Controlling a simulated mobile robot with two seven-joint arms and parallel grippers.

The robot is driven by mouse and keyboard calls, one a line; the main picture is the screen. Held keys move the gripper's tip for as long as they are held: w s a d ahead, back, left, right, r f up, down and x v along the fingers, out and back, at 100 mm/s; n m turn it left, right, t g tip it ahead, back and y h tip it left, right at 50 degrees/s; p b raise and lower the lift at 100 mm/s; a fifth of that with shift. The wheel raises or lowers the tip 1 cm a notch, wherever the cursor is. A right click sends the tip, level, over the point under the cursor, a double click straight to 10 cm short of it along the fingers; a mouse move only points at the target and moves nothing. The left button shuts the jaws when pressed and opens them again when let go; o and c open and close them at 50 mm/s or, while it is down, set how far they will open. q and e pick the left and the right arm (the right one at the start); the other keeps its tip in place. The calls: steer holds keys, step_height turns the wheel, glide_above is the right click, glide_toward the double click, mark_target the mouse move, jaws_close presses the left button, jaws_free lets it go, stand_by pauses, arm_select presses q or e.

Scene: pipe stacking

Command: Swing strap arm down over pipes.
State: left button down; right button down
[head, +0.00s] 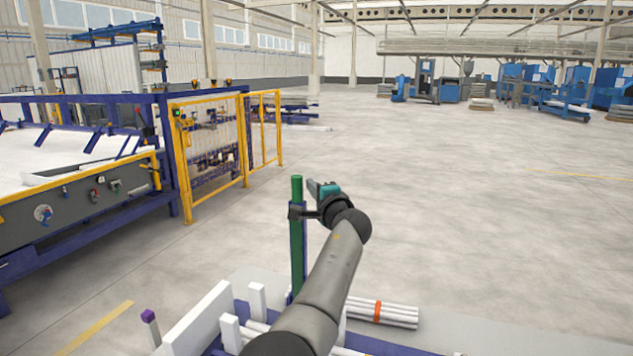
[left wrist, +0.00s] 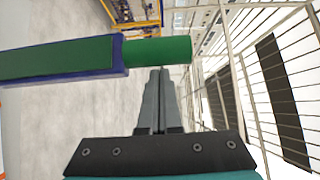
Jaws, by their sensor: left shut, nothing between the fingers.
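The strap arm (head: 297,262) stands upright in the head view, a green bar in a purple-blue channel. In the left wrist view its green end (left wrist: 160,50) crosses the top. My left gripper (head: 294,212) is at the upper part of the strap arm. Its fingers (left wrist: 160,72) are shut together with nothing between them, close against the green end; I cannot tell if they touch it. Pale pipes (head: 398,314) with an orange band lie low on the rack, partly hidden behind my left arm. My right gripper is out of view.
White posts (head: 200,320) stand along the rack's left side. A post with a purple cap (head: 148,315) is farther left. A yellow fence (head: 210,150) and a machine (head: 80,190) stand at the left. The floor to the right is open.

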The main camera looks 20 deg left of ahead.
arm_select(q)
steer(key=shift+s+a+p, duration=0.15)
steer(key=shift+s+p, duration=0.4)
steer(key=shift+s, duration=0.35)
